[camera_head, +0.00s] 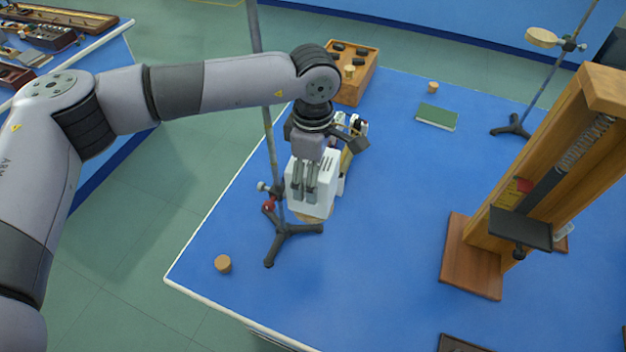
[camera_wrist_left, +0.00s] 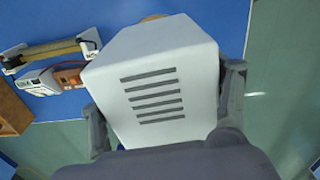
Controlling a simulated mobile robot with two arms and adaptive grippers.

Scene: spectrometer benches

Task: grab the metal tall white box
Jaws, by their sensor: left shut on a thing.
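The tall white box (camera_head: 324,190) stands near the left edge of the blue table in the head view, with dark vent slots on its top. My left gripper (camera_head: 304,196) comes down over it from above and hides part of it. In the left wrist view the white box (camera_wrist_left: 155,85) fills the middle, with several dark slots facing the camera. The left gripper's fingers (camera_wrist_left: 165,110) lie along both sides of the box, shut on it. My right gripper is not in view.
A black tripod stand (camera_head: 283,235) with a tall rod is close beside the box. A wooden tray (camera_head: 357,80) lies behind it. A wooden apparatus (camera_head: 473,255) stands at right, and a green book (camera_head: 437,116) lies farther back. The table's middle is clear.

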